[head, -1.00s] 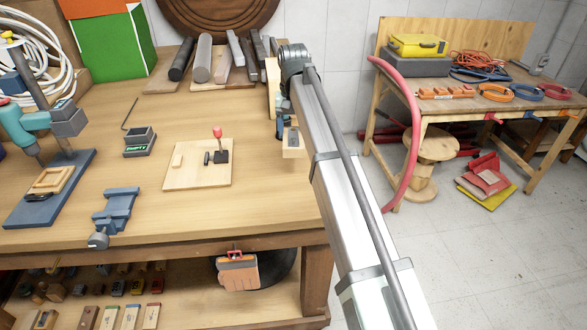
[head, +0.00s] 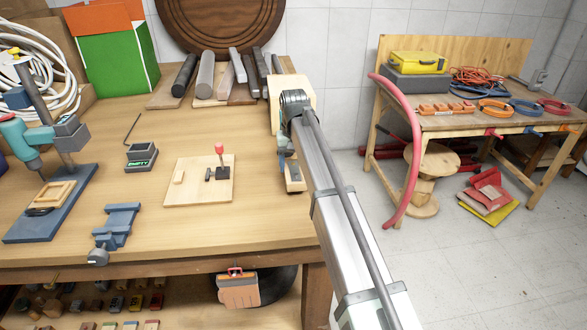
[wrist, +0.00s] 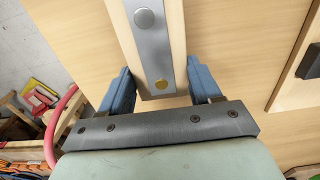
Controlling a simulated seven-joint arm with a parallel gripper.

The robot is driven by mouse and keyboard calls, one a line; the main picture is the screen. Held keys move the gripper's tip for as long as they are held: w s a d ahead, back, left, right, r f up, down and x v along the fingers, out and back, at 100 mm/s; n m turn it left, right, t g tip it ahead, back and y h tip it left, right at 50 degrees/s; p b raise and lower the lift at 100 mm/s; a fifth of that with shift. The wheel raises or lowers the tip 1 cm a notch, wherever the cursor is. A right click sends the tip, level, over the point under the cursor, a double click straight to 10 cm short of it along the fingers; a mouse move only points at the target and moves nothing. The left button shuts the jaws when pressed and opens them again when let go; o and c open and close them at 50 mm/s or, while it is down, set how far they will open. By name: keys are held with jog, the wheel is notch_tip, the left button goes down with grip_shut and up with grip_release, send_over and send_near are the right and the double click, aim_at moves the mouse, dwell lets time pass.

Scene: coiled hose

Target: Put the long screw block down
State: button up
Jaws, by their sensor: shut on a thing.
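My gripper (wrist: 160,84) is shut on the long screw block (wrist: 177,40), with one blue finger on each side near its end. The block is pale wood with a grey metal strip along it and two round screw heads, one silver and one brass-coloured. In the head view the gripper (head: 285,152) is partly hidden behind my arm at the right end of the workbench (head: 130,215). Part of the block (head: 294,184) shows below it. I cannot tell whether the block touches the bench top.
A wooden board (head: 187,193) with a red-knobbed lever (head: 219,150) lies left of the gripper. A blue vise (head: 118,223) and a small box marked EMPTY (head: 141,156) are farther left. Bars (head: 209,78) lie at the back. Bare bench top surrounds the board.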

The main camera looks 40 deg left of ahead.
aim_at(294, 166)
jog(key=shift+f, duration=0.95)
jog(key=shift+f, duration=0.1)
jog(key=o, duration=1.2)
jog(key=shift+c, duration=0.2)
notch_tip(294, 166, up, 12)
